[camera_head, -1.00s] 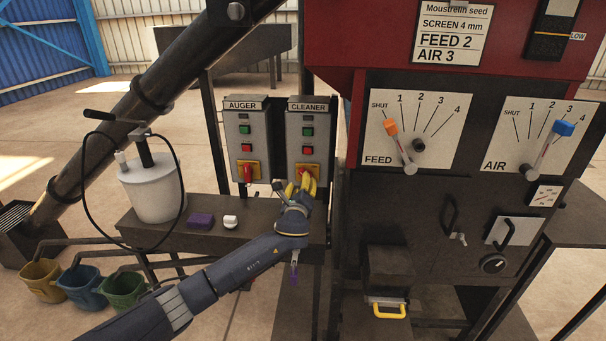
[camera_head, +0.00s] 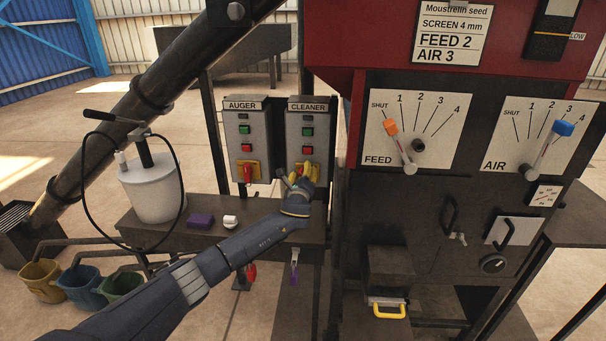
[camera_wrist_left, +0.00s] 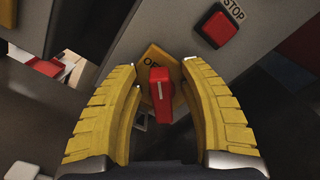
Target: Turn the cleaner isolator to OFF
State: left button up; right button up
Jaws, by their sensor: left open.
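The plate's lettering is partly covered by the handle. My left gripper (camera_head: 301,172) is at the lower part of this box, hiding most of the isolator in the head view. In the left wrist view its yellow fingers (camera_wrist_left: 162,88) are open, one on each side of the red handle, with gaps visible. My right gripper is not seen.
The auger box (camera_head: 243,140) with its own red isolator stands just left. A white pot (camera_head: 153,190), a purple block (camera_head: 201,220) and a small white item (camera_head: 231,222) are on the bench (camera_head: 270,235). The dark machine (camera_head: 420,215) stands close on the right.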

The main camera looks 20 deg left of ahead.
pick_arm(q)
jog(key=shift+c, duration=0.5)
grip_shut()
jog(key=n, duration=0.3)
jog(key=shift+s+a+f+n, duration=0.1)
jog(key=shift+f+n, duration=0.2)
jog(key=shift+n, duration=0.1)
jog(key=n, duration=0.5)
jog(key=shift+a+f, duration=0.15)
jog(key=shift+f, duration=0.2)
jog(key=shift+n, duration=0.3)
jog(key=shift+o, duration=0.5)
grip_release()
